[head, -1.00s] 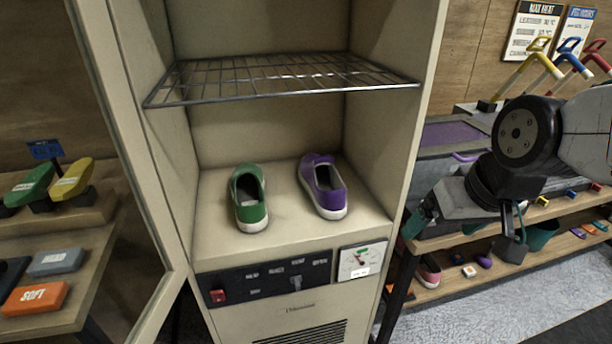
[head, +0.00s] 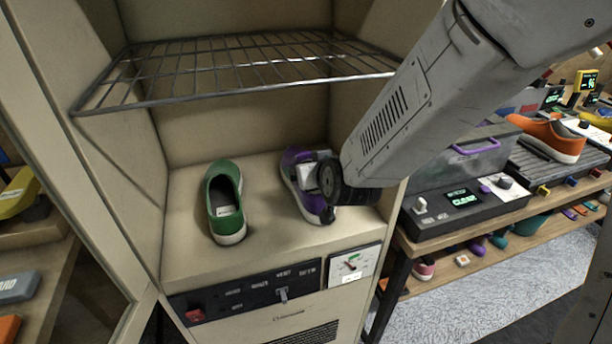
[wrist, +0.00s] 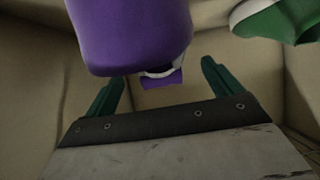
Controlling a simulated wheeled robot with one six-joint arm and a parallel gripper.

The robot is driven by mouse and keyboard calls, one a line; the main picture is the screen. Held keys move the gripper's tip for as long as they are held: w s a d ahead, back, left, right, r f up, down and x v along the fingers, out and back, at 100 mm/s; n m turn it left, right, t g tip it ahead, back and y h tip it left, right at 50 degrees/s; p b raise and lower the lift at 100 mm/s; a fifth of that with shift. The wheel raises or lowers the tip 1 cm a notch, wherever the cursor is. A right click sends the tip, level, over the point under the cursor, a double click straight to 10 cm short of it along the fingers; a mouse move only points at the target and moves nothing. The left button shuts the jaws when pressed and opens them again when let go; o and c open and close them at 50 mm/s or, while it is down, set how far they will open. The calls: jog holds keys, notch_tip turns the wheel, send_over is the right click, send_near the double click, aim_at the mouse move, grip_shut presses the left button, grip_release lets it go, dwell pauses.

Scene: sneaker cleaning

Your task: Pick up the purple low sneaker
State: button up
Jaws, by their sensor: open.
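The purple low sneaker (head: 289,163) stands on the floor of the cream cabinet, partly hidden behind my wrist in the head view. In the wrist view the purple sneaker (wrist: 130,40) looms large at the top, in front of my gripper. My gripper (wrist: 160,84) is open, with its two green fingers apart on either side below the sneaker's purple body. I cannot tell whether they touch it. The fingers are mostly hidden in the head view.
A green sneaker (head: 226,190) stands to the left on the same cabinet floor, also in the wrist view (wrist: 277,20). A wire rack (head: 240,72) spans the cabinet above. The cabinet door (head: 75,180) is open at left. A bench with an orange sneaker (head: 548,137) is at right.

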jog(key=shift+x, duration=2.35)
jog(key=c, duration=1.7)
